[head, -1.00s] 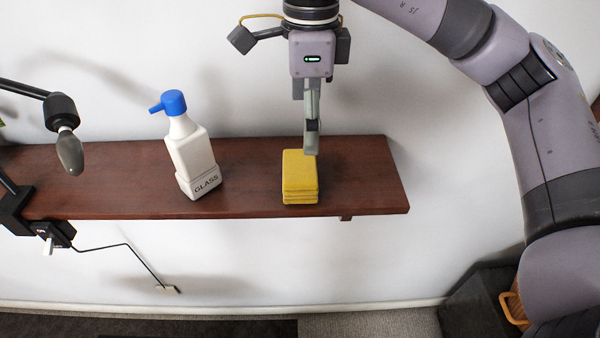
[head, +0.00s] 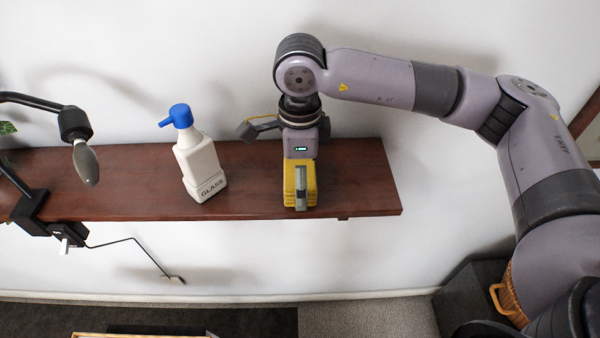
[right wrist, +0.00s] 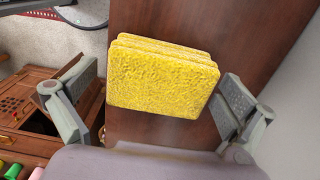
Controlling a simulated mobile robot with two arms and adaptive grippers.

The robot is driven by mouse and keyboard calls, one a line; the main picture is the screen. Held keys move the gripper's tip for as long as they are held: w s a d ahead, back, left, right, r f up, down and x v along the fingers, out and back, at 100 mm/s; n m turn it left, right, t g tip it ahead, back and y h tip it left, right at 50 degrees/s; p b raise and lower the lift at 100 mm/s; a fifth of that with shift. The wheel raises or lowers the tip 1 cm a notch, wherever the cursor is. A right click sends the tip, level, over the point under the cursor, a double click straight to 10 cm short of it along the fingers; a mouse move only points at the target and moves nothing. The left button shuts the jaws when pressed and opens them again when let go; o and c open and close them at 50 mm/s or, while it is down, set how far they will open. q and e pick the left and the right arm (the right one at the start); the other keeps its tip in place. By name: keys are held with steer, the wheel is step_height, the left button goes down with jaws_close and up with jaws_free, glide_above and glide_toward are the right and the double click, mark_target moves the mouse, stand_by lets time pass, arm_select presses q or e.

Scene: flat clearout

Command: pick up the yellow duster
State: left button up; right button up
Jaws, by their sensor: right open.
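The yellow duster (head: 312,184) is a folded, layered block on the brown wall shelf (head: 240,200), near its right end. In the right wrist view the duster (right wrist: 160,80) lies ahead, between the spread fingers. My right gripper (head: 300,190) is over the duster in the head view, with a finger in front of part of it. In the right wrist view the right gripper (right wrist: 150,110) is open, one finger to each side of the duster. I cannot tell whether either finger touches it. My left gripper is not in view.
A white spray bottle (head: 202,168) with a blue head and "GLASS" label stands on the shelf left of the duster. A black lamp (head: 76,125) is clamped at the shelf's left. A wicker basket (head: 510,298) is low at the right. The shelf between bottle and duster is clear.

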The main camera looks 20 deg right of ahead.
steer(key=shift+c, duration=0.4)
steer(key=c, duration=1.1)
steer(key=shift+r, duration=0.1)
steer(key=shift+w+r+b, duration=0.1)
steer(key=shift+r+b, duration=0.25)
steer(key=shift+r, duration=0.3)
step_height(320, 180, up, 8)
steer(key=b, duration=0.2)
steer(key=shift+b, duration=0.4)
step_height(320, 180, up, 11)
steer(key=shift+f, duration=0.2)
